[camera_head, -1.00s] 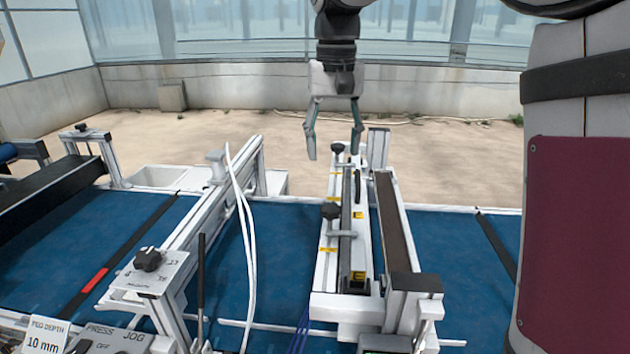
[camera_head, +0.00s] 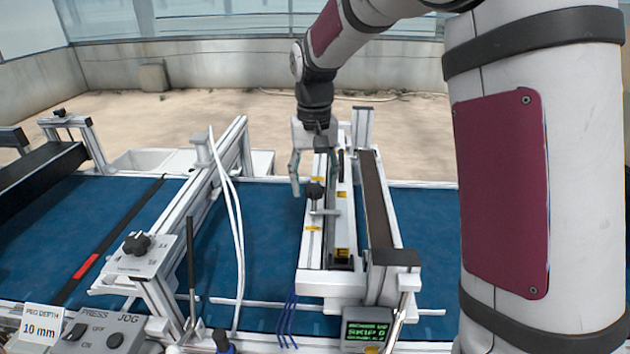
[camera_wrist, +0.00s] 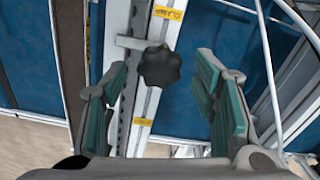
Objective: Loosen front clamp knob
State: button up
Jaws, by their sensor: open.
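The front clamp knob (camera_head: 315,190) is a black lobed knob on a pale bar, on the long white rail unit (camera_head: 312,240). My gripper (camera_head: 314,176) is open and empty in the head view, just behind and around the level of this knob. In the wrist view, a black knob (camera_wrist: 160,66), which appears to be the front one, lies between and ahead of my open gripper's teal-padded fingers (camera_wrist: 165,85). A yellow clamp label (camera_wrist: 170,13) is beside it. I see no contact. The rear knob is hidden behind my gripper in the head view.
A dark strip on a metal frame (camera_head: 374,195) runs close along the rail's right. White hoses (camera_head: 236,215) and an aluminium gantry (camera_head: 215,160) stand to the left. A control panel (camera_head: 105,330) is at front left. Blue belt (camera_head: 265,225) lies between gantry and rail.

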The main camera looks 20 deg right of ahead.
jog(key=shift+f, duration=0.4)
jog(key=shift+c, duration=0.3)
jog(key=c, duration=1.1)
